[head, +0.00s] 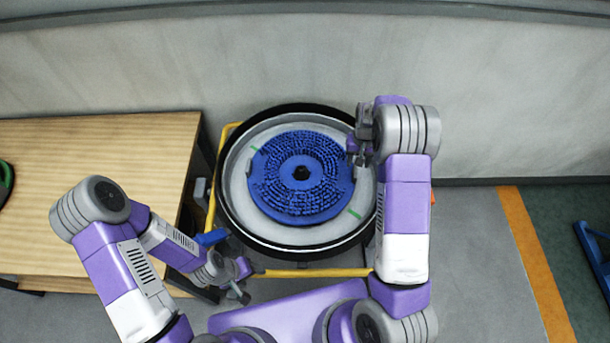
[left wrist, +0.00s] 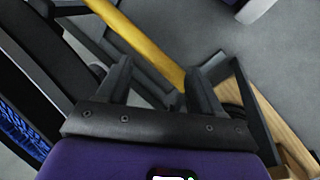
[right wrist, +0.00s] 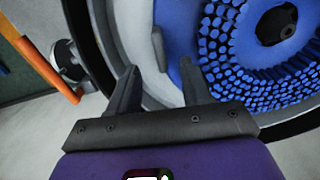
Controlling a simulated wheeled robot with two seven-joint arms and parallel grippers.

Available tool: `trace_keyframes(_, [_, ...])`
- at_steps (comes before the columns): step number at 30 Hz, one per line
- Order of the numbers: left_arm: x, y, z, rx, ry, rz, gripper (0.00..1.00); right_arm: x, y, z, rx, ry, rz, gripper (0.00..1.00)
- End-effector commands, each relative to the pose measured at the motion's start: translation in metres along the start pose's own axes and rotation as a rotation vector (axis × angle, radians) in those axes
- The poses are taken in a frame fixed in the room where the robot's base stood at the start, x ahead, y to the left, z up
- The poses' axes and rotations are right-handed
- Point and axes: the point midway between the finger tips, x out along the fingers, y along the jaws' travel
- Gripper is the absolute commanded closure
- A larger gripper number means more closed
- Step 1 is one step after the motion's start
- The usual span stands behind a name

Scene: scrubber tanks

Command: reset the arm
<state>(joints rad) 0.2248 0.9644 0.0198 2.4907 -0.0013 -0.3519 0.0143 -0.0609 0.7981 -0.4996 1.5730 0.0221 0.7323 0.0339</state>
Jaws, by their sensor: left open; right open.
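My right arm reaches up the right side of the head view. Its gripper (head: 361,146) is over the right rim of a round tank and the edge of the blue bristled disc (head: 318,200). In the right wrist view the right gripper (right wrist: 157,85) is open and empty, its fingers near a blue tab beside the bristles (right wrist: 225,55). My left arm is folded at the lower left. Its gripper (head: 242,284) is low, near the front left of the yellow frame. In the left wrist view the left gripper (left wrist: 160,80) is open and empty, with a yellow bar beyond its fingers.
The round tank (head: 228,180) has a black rim and stands in a yellow frame (head: 310,272). A wooden table (head: 90,150) is at the left. A grey wall (head: 250,60) runs behind. Grey floor (head: 480,260) is clear at the right; a blue object (head: 597,255) lies at the right edge.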

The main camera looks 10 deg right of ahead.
Motion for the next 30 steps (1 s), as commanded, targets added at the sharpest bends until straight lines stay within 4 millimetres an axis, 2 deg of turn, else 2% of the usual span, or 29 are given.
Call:
trace_keyframes(5, [-0.001, 0.0, 0.0, 0.0, 0.0, 0.0, 0.34, -0.014, -0.001, 0.0, 0.0, 0.001, -0.001, 0.51])
trace_keyframes(22, [-0.003, 0.001, 0.0, 0.0, 0.0, 0.0, 0.34, -0.016, 0.0, 0.0, 0.0, 0.001, -0.001, 0.51])
trace_keyframes(25, [-0.014, 0.005, 0.001, 0.0, 0.0, 0.0, 0.34, -0.029, 0.0, 0.0, 0.0, 0.001, -0.001, 0.51])
trace_keyframes(30, [-0.045, 0.017, 0.002, 0.0, 0.0, 0.0, 0.34, -0.062, -0.001, 0.0, 0.0, 0.001, -0.001, 0.51])
